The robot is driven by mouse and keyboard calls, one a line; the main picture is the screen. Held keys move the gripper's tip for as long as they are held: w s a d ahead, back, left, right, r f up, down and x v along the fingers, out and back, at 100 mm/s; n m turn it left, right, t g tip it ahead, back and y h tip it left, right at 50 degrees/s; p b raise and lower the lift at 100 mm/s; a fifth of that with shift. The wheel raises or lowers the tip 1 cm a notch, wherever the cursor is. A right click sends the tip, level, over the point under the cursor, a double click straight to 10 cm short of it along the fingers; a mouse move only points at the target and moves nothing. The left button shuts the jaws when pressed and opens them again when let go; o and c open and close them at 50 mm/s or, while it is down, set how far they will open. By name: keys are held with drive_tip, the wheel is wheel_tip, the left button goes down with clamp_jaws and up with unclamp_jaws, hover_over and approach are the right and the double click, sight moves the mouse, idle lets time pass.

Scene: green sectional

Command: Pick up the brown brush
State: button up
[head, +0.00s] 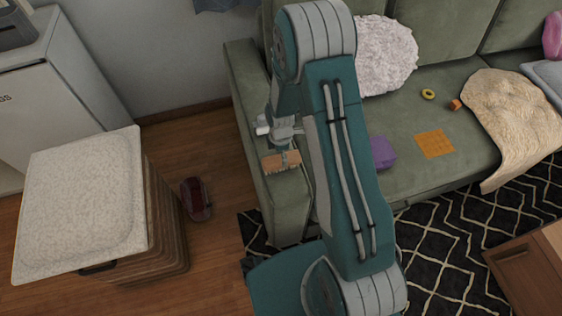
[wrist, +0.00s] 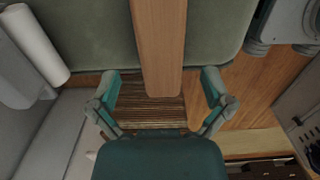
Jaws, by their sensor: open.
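The brown brush (head: 281,161) lies on the green sofa armrest, with its bristles toward the front in the head view. In the wrist view the brush (wrist: 160,45) is a long wooden bar reaching down from the top edge between my fingers. My gripper (head: 284,142) is at the armrest, right by the brush. In the wrist view my gripper (wrist: 162,82) has its two teal fingers spread, one on each side of the bar with gaps. My arm hides part of the sofa in the head view.
A hamper with a white lid (head: 82,195) stands left of the sofa. A dark red item (head: 197,198) lies on the wood floor between. On the seat are a purple object (head: 382,152), an orange cloth (head: 435,144), a white pillow (head: 385,55) and a beige blanket (head: 510,120).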

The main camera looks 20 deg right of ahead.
sight(281, 159)
wheel_tip(281, 159, down, 4)
drive_tip(key=shift+d+r, duration=0.15)
drive_tip(key=c, duration=1.2)
drive_tip(key=shift+c, duration=0.2)
